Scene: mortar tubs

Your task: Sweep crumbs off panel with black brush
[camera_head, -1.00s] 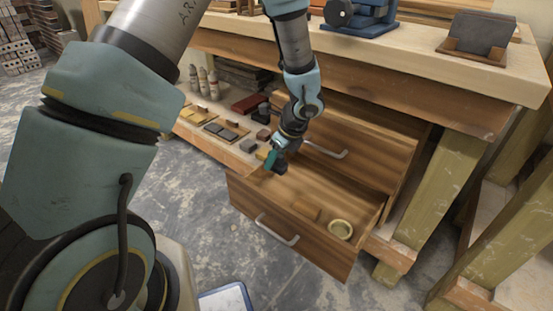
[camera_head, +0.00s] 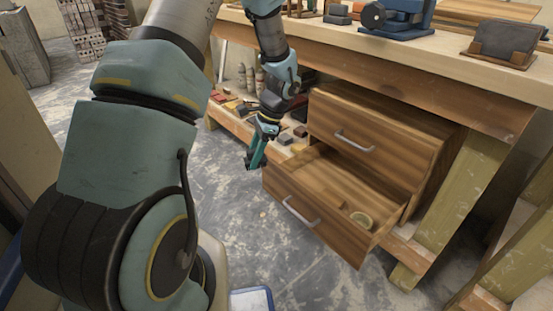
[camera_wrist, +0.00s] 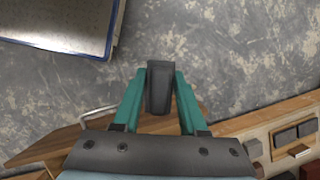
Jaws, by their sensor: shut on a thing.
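My gripper (camera_head: 255,158) hangs over the floor, left of the open drawer, with its green fingers pointing down. In the wrist view, my gripper (camera_wrist: 159,90) is shut on a dark, block-like thing, which I take for the black brush (camera_wrist: 159,75); no bristles can be made out. A pale panel with a blue edge (camera_head: 252,300) is partly in view at the bottom of the head view. It also shows at the upper left of the wrist view (camera_wrist: 75,18), apart from the brush. No crumbs can be made out on it.
The open wooden drawer (camera_head: 305,222) holds a small round yellowish thing (camera_head: 362,220) and a brown block. A closed drawer (camera_head: 365,140) is above it. Several small blocks lie on the low shelf (camera_wrist: 275,120). Grey floor (camera_wrist: 230,50) between gripper and panel is clear.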

